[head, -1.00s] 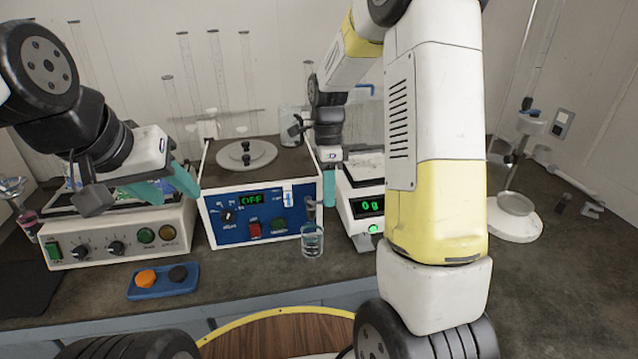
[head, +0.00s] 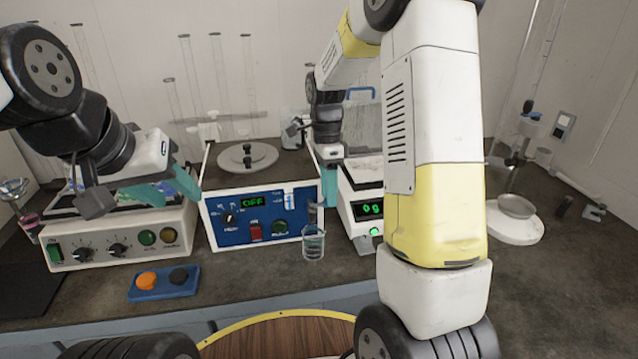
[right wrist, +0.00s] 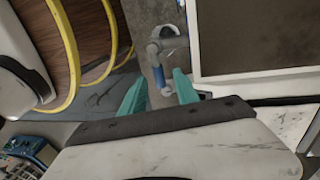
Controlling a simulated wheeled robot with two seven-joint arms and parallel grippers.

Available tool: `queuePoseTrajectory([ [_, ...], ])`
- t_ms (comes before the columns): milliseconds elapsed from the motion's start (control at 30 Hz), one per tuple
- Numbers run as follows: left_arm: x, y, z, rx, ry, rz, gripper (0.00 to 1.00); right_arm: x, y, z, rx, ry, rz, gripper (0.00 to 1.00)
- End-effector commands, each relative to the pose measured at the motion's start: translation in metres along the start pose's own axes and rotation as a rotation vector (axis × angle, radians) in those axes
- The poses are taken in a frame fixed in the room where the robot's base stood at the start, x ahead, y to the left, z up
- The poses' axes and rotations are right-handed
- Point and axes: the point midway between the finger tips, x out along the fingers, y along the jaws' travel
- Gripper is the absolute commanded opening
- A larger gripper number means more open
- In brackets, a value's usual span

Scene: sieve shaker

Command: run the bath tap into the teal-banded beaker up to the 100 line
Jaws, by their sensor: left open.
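The beaker (head: 313,243) is clear glass and stands upright on the bench before the bath's blue front (head: 262,217), at its right end. Its graduations and water level are too small to read. The tap (head: 312,208) is above it, partly hidden by my right gripper (head: 328,185). In the right wrist view, a grey tap with a blue handle (right wrist: 157,74) shows beyond and between the teal fingertips of my right gripper (right wrist: 160,92), which stand apart with a gap around it. My left gripper (head: 170,187) is open and empty above the hotplate at the left.
The bath display reads OFF. A balance (head: 367,208) reading 0 g stands right of the beaker. A hotplate-like unit (head: 120,240) is at left. A blue tray (head: 163,284) with an orange and a dark knob lies in front. My right arm hides the bench centre-right.

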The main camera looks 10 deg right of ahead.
Motion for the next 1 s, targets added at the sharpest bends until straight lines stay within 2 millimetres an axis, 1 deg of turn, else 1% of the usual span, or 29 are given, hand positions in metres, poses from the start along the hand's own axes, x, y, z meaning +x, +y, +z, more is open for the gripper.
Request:
queuePoseTrajectory([
  [33, 0.000, 0.000, 0.000, 0.000, 0.000, 0.000, 0.45, -0.009, -0.001, 0.000, 0.000, 0.000, -0.006, 0.37],
  [200, 0.000, 0.000, 0.000, 0.000, 0.000, 0.000, 0.45, -0.039, -0.001, 0.000, -0.001, 0.000, -0.006, 0.37],
  [300, 0.000, 0.000, 0.000, 0.000, 0.000, 0.000, 0.45, -0.054, -0.001, 0.001, -0.002, 0.000, -0.007, 0.37],
  [400, 0.000, 0.000, 0.000, 0.000, 0.000, 0.000, 0.45, -0.064, -0.001, 0.001, -0.002, 0.000, -0.005, 0.37],
  [533, 0.000, 0.000, 0.000, 0.000, 0.000, 0.000, 0.45, -0.070, -0.001, 0.000, -0.001, -0.001, -0.003, 0.37],
  [833, 0.000, 0.000, 0.000, 0.000, 0.000, 0.000, 0.45, -0.071, 0.001, 0.000, -0.007, -0.002, -0.006, 0.37],
  [933, 0.000, 0.000, 0.000, 0.000, 0.000, 0.000, 0.45, -0.079, 0.009, -0.001, -0.060, -0.012, -0.034, 0.37],
  [1000, 0.000, 0.000, 0.000, 0.000, 0.000, 0.000, 0.45, -0.090, 0.022, -0.001, -0.144, -0.024, -0.077, 0.37],
])
